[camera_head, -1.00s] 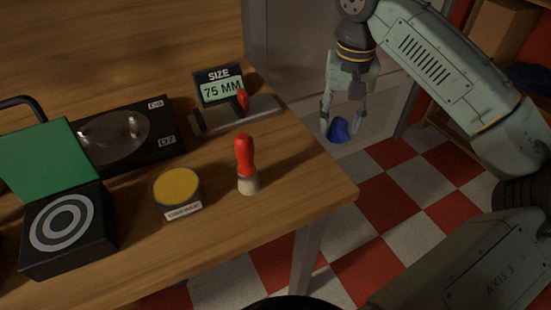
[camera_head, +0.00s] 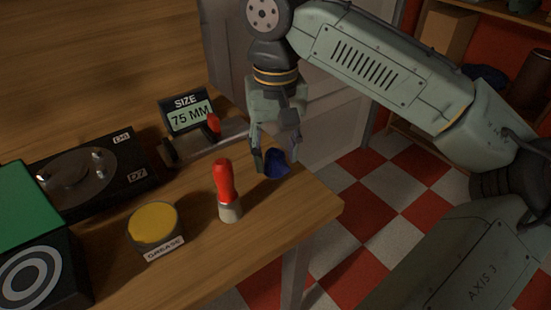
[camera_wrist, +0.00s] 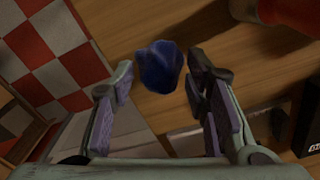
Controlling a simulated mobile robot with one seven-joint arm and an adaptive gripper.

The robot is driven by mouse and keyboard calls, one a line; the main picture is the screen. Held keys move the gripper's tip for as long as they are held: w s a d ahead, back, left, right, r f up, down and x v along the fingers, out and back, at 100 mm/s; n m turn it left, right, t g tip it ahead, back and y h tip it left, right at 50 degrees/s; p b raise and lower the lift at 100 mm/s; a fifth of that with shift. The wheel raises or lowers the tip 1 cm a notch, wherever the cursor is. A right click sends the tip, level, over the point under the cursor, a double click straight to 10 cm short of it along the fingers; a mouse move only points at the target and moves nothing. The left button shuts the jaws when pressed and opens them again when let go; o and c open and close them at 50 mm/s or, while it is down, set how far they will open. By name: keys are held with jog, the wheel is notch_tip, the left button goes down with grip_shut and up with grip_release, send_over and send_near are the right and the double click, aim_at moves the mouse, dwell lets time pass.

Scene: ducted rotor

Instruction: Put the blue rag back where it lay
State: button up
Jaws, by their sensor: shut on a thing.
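The blue rag (camera_head: 277,165) is a small crumpled dark blue bundle at the tips of my gripper (camera_head: 275,162), over the right end of the wooden workbench (camera_head: 285,205). My gripper points down and is shut on the rag. In the wrist view the rag (camera_wrist: 160,67) sits between the two fingertips, with wood behind it. I cannot tell whether the rag touches the bench top.
A red-handled brush (camera_head: 226,190) stands left of the rag, beside a yellow-topped grease tin (camera_head: 153,223). Behind are a size display (camera_head: 188,113) and a red-knobbed gauge (camera_head: 213,127). A green-lidded box (camera_head: 25,215) stands at left. Bare wood lies right of the brush.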

aim_at(276, 151)
jog(key=shift+f, duration=1.1)
jog(key=o, duration=1.1)
jog(key=shift+o, duration=0.2)
notch_tip(276, 151, up, 12)
jog(key=shift+r, duration=0.1)
